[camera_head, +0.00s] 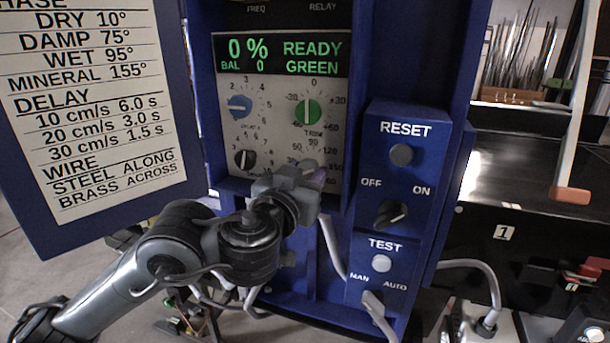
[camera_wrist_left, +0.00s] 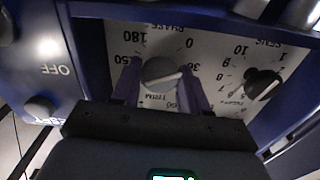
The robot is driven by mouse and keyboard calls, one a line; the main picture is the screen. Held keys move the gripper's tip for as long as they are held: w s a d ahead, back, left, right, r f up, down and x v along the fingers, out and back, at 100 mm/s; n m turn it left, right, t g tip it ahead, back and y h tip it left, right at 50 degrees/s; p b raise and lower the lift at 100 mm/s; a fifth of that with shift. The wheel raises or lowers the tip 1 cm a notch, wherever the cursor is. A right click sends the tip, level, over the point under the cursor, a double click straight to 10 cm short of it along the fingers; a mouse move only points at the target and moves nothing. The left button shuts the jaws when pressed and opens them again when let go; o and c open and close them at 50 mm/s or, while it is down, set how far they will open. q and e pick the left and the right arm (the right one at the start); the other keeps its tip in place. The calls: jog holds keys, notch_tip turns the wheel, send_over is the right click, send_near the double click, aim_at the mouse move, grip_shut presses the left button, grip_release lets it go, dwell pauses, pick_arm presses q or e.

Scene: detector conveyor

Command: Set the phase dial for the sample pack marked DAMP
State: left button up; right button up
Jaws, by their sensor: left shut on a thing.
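The phase dial is a grey knob (camera_wrist_left: 160,72) with a white pointer line, on a pale panel. In the left wrist view its scale appears upside down, and the pointer lies toward the 30 and 60 side; the exact reading is unclear. My left gripper (camera_head: 312,180) has its purple fingers on either side of the knob, shut on it; it also shows in the left wrist view (camera_wrist_left: 162,92). In the head view my gripper hides the dial. The chart (camera_head: 85,100) lists DAMP as 75°. My right gripper is not in view.
The display (camera_head: 280,55) reads 0 %, BAL 0, READY GREEN. A blue knob (camera_head: 240,106), a green trim knob (camera_head: 308,111) and a black knob (camera_head: 245,159) sit close around my gripper. The control box with RESET (camera_head: 401,154) and TEST (camera_head: 381,263) buttons projects at the right.

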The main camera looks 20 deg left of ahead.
pick_arm(q)
jog(key=m, duration=0.4)
jog(key=shift+m, duration=0.4)
jog(key=m, duration=0.4)
jog(key=shift+a, duration=0.1)
jog(key=m, duration=0.6)
jog(key=shift+m, duration=1.8)
jog(key=o, duration=1)
jog(key=shift+r, duration=0.1)
jog(key=shift+o, duration=0.2)
jog(key=shift+s, duration=0.1)
